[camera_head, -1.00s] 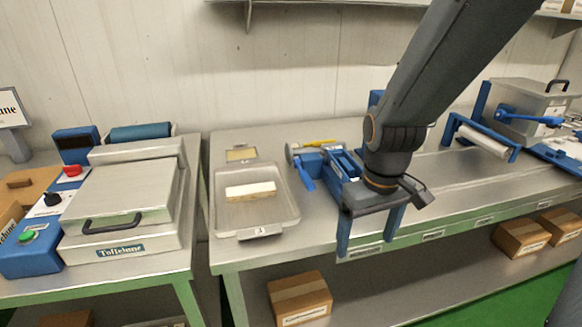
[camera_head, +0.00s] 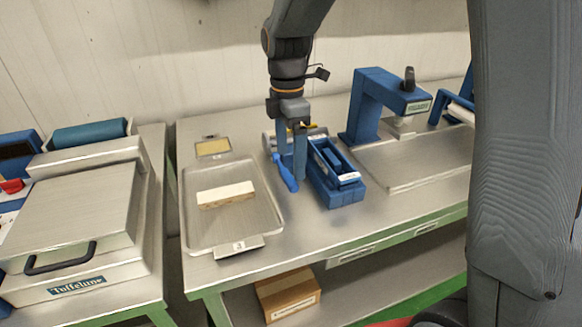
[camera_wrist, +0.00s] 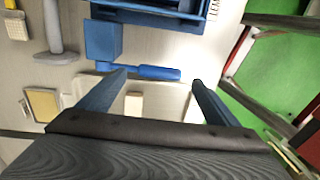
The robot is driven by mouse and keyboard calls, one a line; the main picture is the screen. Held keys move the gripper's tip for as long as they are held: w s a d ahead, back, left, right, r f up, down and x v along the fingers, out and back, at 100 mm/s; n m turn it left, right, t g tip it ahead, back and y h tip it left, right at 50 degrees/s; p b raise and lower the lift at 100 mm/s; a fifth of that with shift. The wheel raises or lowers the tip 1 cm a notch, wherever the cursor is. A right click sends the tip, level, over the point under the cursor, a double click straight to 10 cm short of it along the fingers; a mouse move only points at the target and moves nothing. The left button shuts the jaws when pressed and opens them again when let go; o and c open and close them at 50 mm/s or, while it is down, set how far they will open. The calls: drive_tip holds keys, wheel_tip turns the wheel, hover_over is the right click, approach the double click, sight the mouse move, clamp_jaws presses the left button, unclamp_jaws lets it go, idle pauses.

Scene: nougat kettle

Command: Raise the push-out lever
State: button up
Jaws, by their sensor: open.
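The push-out lever is a blue handle (camera_head: 286,174) that slants down at the left side of a blue open-topped device (camera_head: 334,178) on the steel table. In the wrist view the lever (camera_wrist: 150,72) lies crosswise just beyond and between the fingertips, beside a blue block (camera_wrist: 103,40). My gripper (camera_head: 291,172) points down over the lever, its fingers open and empty. In the wrist view my gripper (camera_wrist: 158,82) has a wide gap. I cannot tell whether a finger touches the lever. In the head view, a finger partly hides the device's left side.
A steel tray (camera_head: 265,218) with a pale bar (camera_head: 226,194) stands to the left of the lever. A blue press (camera_head: 365,105) and a flat steel plate (camera_head: 420,160) are at the right. A small yellow-topped pan (camera_head: 212,147) lies behind the tray.

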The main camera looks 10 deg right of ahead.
sight(291, 176)
drive_tip(key=shift+s+f+p, duration=0.15)
drive_tip(key=shift+f+p, duration=0.25)
drive_tip(key=shift+f, duration=2.1)
